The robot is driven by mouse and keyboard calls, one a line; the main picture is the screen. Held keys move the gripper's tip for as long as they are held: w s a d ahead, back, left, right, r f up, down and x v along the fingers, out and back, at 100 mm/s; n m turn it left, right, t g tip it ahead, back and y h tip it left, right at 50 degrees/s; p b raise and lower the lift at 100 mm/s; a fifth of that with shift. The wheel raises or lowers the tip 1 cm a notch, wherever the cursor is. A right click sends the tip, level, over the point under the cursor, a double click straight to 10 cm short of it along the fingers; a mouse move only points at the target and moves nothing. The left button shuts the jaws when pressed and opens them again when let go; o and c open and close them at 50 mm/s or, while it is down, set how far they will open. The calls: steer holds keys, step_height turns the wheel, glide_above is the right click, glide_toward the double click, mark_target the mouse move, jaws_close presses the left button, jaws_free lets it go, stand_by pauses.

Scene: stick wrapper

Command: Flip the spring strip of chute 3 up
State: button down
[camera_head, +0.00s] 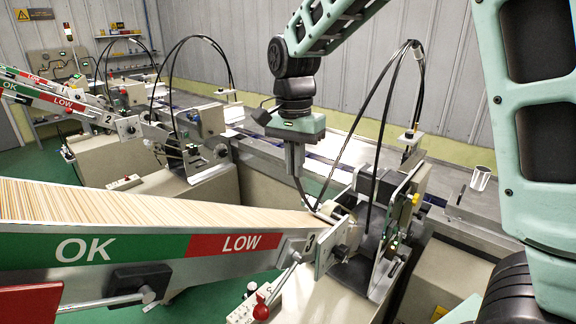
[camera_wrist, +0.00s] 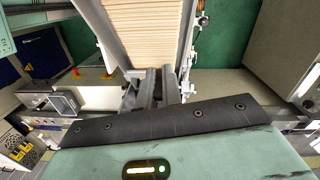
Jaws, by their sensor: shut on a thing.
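Chute 3 (camera_head: 140,245) slopes in from the left of the head view, filled with pale sticks (camera_head: 130,200) and marked OK and LOW. Its lower end has a plate with the number 3 (camera_head: 311,243). My gripper (camera_head: 294,168) points down above that end, shut on the thin spring strip (camera_head: 302,195). The strip curves down from the fingertips towards the chute's end. In the wrist view my gripper's fingers (camera_wrist: 161,76) are close together in front of the stick stack (camera_wrist: 145,35). The strip is hard to make out there, and its grip point is hidden.
Black cables (camera_head: 375,120) arch over the machine head (camera_head: 385,205) just right of my gripper. A metal cup (camera_head: 480,178) stands at right.

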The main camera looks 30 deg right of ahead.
steer(key=shift+w+d+r, duration=0.1)
steer(key=c, duration=1.8)
jaws_free()
steer(key=shift+c, duration=0.2)
step_height(320, 180, up, 17)
steer(key=b, duration=0.3)
steer(key=shift+w+r, duration=0.2)
steer(key=shift+w, duration=0.2)
steer(key=shift+d, duration=0.1)
